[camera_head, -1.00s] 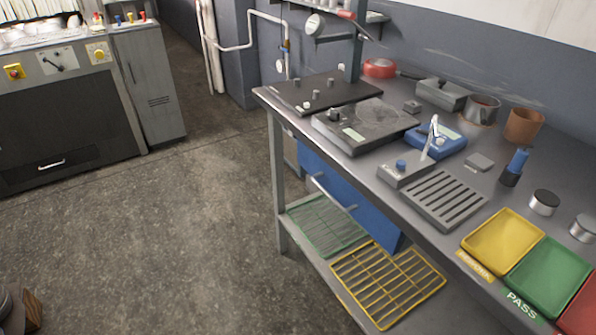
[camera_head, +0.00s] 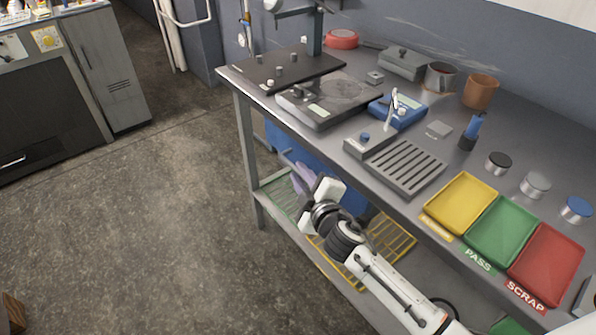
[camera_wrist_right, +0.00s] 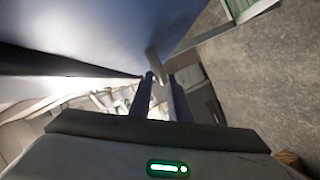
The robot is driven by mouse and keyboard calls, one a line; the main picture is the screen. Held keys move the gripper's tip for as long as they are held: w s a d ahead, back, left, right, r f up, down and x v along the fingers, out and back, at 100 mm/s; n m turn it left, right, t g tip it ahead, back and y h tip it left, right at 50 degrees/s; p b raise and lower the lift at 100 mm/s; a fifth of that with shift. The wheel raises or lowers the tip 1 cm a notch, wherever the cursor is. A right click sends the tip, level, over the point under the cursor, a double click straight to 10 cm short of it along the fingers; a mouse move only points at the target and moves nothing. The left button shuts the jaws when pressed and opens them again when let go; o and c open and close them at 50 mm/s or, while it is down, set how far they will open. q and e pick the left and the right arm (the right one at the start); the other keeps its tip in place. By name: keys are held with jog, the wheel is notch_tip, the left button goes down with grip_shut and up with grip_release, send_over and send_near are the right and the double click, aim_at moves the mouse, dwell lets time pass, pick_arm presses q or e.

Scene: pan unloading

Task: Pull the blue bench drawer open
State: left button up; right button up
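The blue bench drawer (camera_head: 280,141) is under the bench top on the left; its front fills the upper part of the right wrist view (camera_wrist_right: 120,30). My left gripper is not in view.
The bench top (camera_head: 330,142) carries a slotted block, a blue device and yellow, green and red trays (camera_head: 545,262). A wire rack (camera_head: 390,240) lies on the lower shelf beneath my right arm. The floor (camera_head: 170,230) left of the bench is clear.

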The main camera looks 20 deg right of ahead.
jog(key=shift+x, duration=1.15)
grip_shut()
jog(key=shift+a, duration=0.1)
